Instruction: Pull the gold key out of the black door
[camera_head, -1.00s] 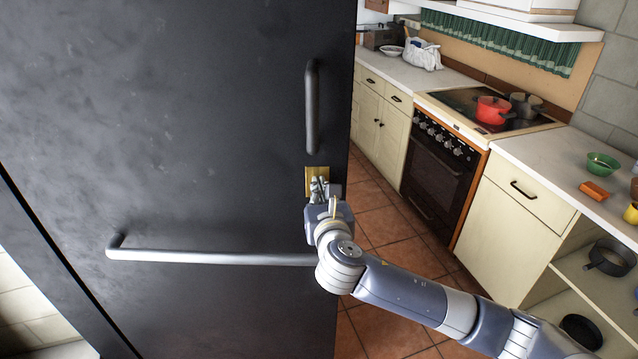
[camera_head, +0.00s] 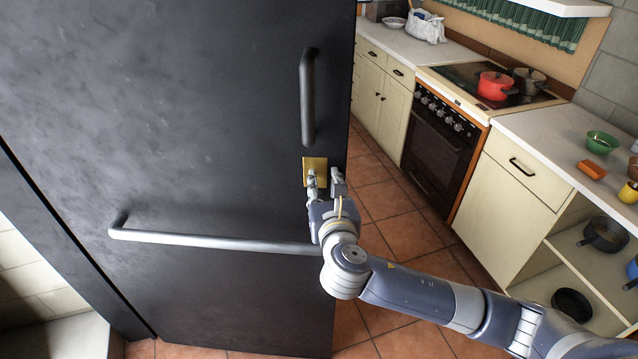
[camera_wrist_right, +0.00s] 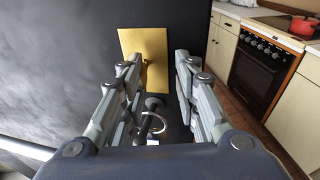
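The black door (camera_head: 200,120) fills the left of the head view. A gold plate (camera_head: 316,171) is on it near its right edge, and it shows large in the wrist view (camera_wrist_right: 146,55). My right gripper (camera_head: 325,180) is open in front of the plate's lower part, its fingers apart. In the wrist view, a pale ring (camera_wrist_right: 151,125) and a dark round-ended piece show between the open fingers, apart from both. I cannot tell whether they are the key. No clearly gold key shows; the fingers hide part of the plate. My left gripper is out of view.
A dark vertical handle (camera_head: 309,97) stands out above the plate. A long horizontal bar (camera_head: 210,241) crosses the door below it. Cream cabinets (camera_head: 515,190) and a stove (camera_head: 438,150) line the right, with tiled floor (camera_head: 385,210) between.

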